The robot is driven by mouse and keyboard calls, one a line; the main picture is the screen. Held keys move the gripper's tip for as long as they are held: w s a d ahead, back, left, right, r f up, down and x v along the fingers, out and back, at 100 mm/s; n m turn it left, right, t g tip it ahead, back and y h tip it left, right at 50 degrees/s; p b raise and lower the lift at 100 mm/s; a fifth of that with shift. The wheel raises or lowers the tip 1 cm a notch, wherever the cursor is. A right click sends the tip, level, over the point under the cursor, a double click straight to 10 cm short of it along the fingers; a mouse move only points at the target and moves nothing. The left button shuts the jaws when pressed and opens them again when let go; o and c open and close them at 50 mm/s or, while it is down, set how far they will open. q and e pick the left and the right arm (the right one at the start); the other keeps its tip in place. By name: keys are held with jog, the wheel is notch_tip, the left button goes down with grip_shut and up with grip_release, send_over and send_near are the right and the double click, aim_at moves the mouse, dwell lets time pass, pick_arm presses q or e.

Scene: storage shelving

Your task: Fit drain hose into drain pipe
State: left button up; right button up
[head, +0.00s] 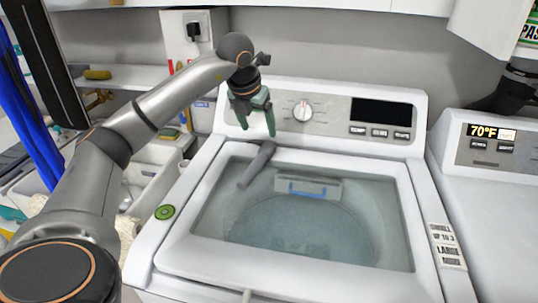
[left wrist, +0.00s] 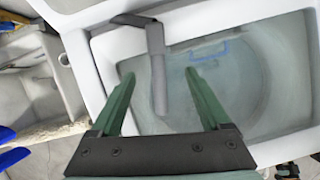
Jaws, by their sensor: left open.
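A dark grey bent tube, which looks like the drain hose (head: 258,163), lies over the back-left rim of the washer's glass lid. In the left wrist view the hose (left wrist: 157,70) is L-shaped, with its long part running between the lines of my fingers. My left gripper (head: 257,129), with green fingers, points down just above the hose, in front of the control panel. It is open, with nothing held between the fingers; whether they touch the hose I cannot tell. I cannot make out a drain pipe for certain. My right gripper is not in view.
The washer (head: 410,240) has a control panel with a knob (head: 303,110) behind the lid. A second machine (head: 500,195) stands at the right. A white sink (head: 150,170) and a shelf (head: 130,77) are at the left. A wall outlet box (head: 193,35) is behind my arm.

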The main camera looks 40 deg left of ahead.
pick_arm(q)
send_over(262, 152)
jog(key=s+d, duration=0.1)
jog(key=s, duration=0.1)
jog(key=f, duration=0.5)
jog(key=shift+d+f, duration=0.15)
jog(key=shift+d, duration=0.05)
jog(key=shift+a+p+x, duration=0.15)
jog(key=shift+p+x, duration=0.15)
jog(key=shift+x, duration=1.15)
jog(key=shift+a+p+x, duration=0.1)
jog(key=shift+p+x, duration=0.15)
jog(key=shift+x, duration=1.2)
jog(key=shift+s, duration=0.15)
grip_shut()
